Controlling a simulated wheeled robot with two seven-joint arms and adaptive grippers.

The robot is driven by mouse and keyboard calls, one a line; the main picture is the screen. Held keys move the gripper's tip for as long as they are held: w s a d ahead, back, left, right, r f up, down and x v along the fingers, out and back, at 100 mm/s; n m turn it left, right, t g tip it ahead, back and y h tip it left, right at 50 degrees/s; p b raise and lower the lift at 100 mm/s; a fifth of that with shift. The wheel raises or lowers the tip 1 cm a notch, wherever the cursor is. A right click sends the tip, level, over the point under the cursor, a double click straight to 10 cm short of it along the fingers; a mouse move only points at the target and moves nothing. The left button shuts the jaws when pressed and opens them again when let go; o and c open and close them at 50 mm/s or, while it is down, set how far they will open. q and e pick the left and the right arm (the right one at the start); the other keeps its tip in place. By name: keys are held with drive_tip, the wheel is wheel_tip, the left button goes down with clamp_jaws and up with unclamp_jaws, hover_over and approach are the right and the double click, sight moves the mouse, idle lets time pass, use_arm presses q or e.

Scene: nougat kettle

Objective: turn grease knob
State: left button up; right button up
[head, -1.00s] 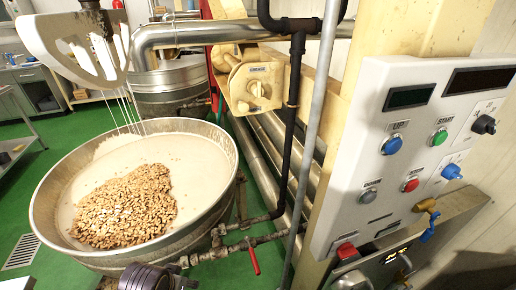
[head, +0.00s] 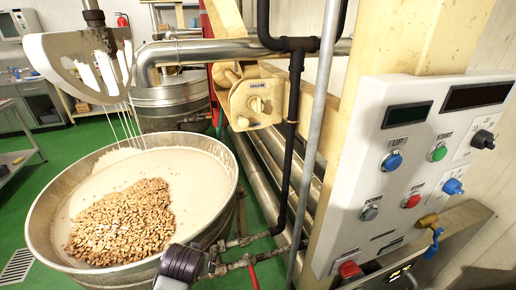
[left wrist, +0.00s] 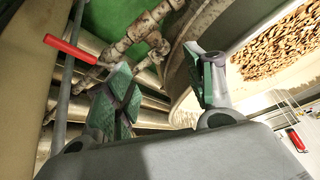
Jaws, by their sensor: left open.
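A cream box (head: 255,98) with a small dark label is mounted on the yellow frame behind the kettle. The cream knob (head: 257,105) on its face looks like the grease knob. My left gripper (head: 218,262) is low in the head view, by the kettle's front right rim and well below the knob, apart from it. In the left wrist view its two fingers (left wrist: 160,86) are spread, with nothing between them. The knob does not show in the left wrist view. My right gripper is not in view.
The kettle (head: 228,205) holds nuts in pale nougat, with a paddle (head: 75,65) above. A red-handled valve (left wrist: 70,48) on rusty pipes is close to the fingers. A black pipe (head: 292,130) and a grey pole (head: 318,140) stand right of the knob. A control panel (head: 365,155) fills the right.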

use_arm(q)
drive_tip(key=w+d+r+t+y, duration=0.1)
drive_tip(key=w+d+r, duration=0.2)
drive_tip(key=w+r, duration=0.15)
drive_tip(key=w+d+r+t, duration=0.2)
drive_tip(key=w+d+r, duration=0.1)
drive_tip(key=w, duration=0.3)
drive_tip(key=n+t+y, duration=0.1)
drive_tip(key=t+y, duration=0.3)
drive_tip(key=t, duration=0.4)
approach(259, 109)
drive_tip(key=shift+s, duration=0.1)
drive_tip(key=p+x, duration=0.3)
drive_tip(key=x, duration=0.6)
drive_tip(key=shift+w, duration=0.35)
drive_tip(key=shift+p+x, duration=0.4)
drive_tip(key=shift+x, duration=0.8)
drive_tip(key=shift+f, duration=0.1)
